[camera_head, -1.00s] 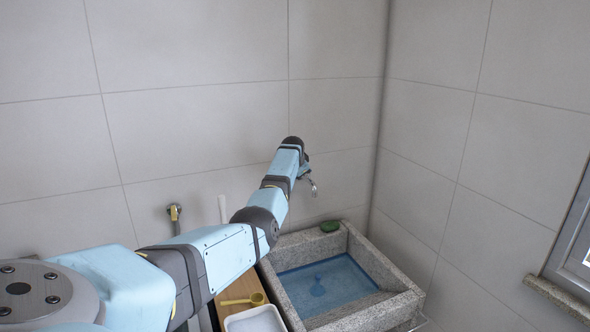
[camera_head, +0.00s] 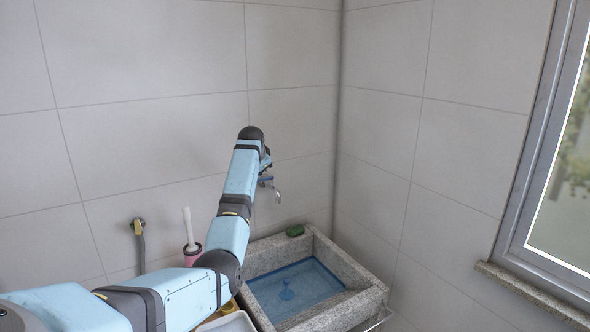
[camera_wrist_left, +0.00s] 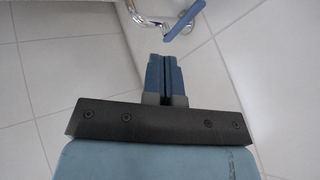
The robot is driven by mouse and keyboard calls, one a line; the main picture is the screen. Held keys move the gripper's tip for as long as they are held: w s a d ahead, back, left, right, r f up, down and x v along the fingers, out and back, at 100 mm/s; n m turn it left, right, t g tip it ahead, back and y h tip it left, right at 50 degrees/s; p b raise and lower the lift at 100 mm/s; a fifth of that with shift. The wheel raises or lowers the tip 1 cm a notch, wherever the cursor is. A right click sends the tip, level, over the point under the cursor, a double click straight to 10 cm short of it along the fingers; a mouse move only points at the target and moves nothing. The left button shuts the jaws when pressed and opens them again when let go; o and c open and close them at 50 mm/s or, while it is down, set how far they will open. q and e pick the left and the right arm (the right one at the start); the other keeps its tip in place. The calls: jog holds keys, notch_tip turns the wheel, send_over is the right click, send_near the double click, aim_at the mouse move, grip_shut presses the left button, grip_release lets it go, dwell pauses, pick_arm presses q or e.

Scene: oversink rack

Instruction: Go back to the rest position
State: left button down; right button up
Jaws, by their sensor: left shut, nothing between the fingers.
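My left arm comes in from the left in the head view and reaches up in front of the tiled wall, with its wrist end (camera_head: 252,140) close to the tap (camera_head: 274,190). My left gripper (camera_wrist_left: 164,75) shows in the left wrist view with its two blue fingers together and nothing between them. The tap's curved metal body and blue lever (camera_wrist_left: 184,20) are just beyond the fingertips, apart from them in that picture. My right gripper is not in view.
A stone sink (camera_head: 345,314) with a blue bottom stands below the arm, with a green item (camera_head: 295,231) on its back rim. A pink holder (camera_head: 192,257) with a white-handled brush and a wall valve (camera_head: 138,226) are at left. A window (camera_head: 550,190) is at right.

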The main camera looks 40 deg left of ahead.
pick_arm(q)
jog(key=s+d+f+m, duration=0.1)
jog(key=s+d+f, duration=0.7)
jog(key=d+f, duration=0.35)
jog(key=s+d+f, duration=0.8)
jog(key=d+f, duration=0.3)
jog(key=d, duration=0.1)
jog(key=s+d+f+g+h, duration=0.15)
jog(key=s+d+f, duration=0.35)
jog(key=s+d, duration=0.7)
jog(key=s+d+r+h, duration=0.1)
jog(key=s+d+h, duration=0.1)
jog(key=s+d, duration=0.6)
jog(key=s+d+r+h, duration=0.2)
jog(key=s+d, duration=0.2)
jog(key=s, duration=0.7)
jog(key=w+d+f+t+h, duration=0.1)
jog(key=w+d+f+t, duration=0.2)
jog(key=f, duration=0.4)
jog(key=w+d+f+t+h, duration=0.1)
jog(key=w+d+f+t, duration=0.2)
jog(key=f, duration=0.3)
jog(key=shift+f+m+t, duration=0.35)
jog(key=shift+f+m, duration=0.05)
